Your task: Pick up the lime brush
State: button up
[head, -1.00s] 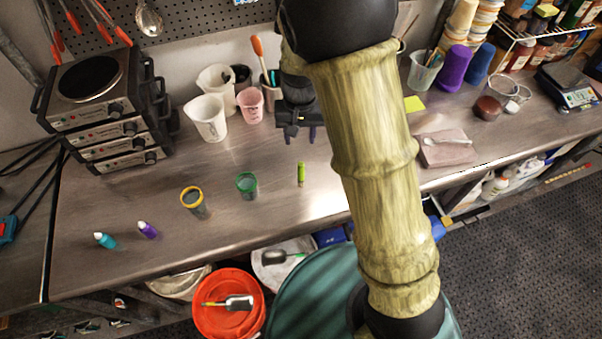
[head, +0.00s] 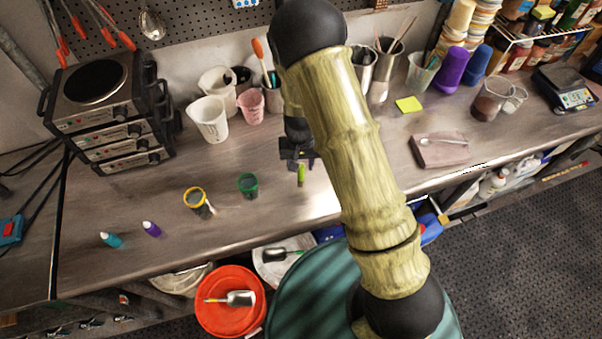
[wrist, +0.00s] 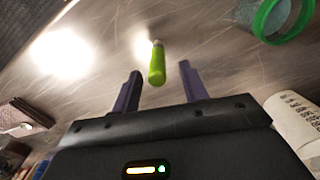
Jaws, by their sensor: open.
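The lime brush (head: 301,174) is a small lime-green stick with a pale tip on the grey metal counter. In the wrist view the lime brush (wrist: 157,64) shows just beyond and between my two purple-grey fingers. My gripper (head: 298,160) is open and empty, close behind the brush in the head view. In the wrist view my gripper (wrist: 162,80) has its fingers apart on either side of the brush's line. Whether the fingers are level with the brush in height cannot be told.
A green-rimmed cup (head: 248,185) and a yellow-rimmed cup (head: 195,199) stand to the left. White beakers (head: 208,118) and a pink cup (head: 251,107) stand behind. A pink slab (head: 440,150) lies right. Purple (head: 151,229) and teal (head: 111,240) bottles lie front left.

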aim_at(301, 174)
jog(key=shift+s+d+f+p, duration=0.1)
jog(key=shift+s+f+p, duration=0.05)
jog(key=shift+f+p, duration=1.25)
jog(key=shift+f, duration=1.2)
grip_shut()
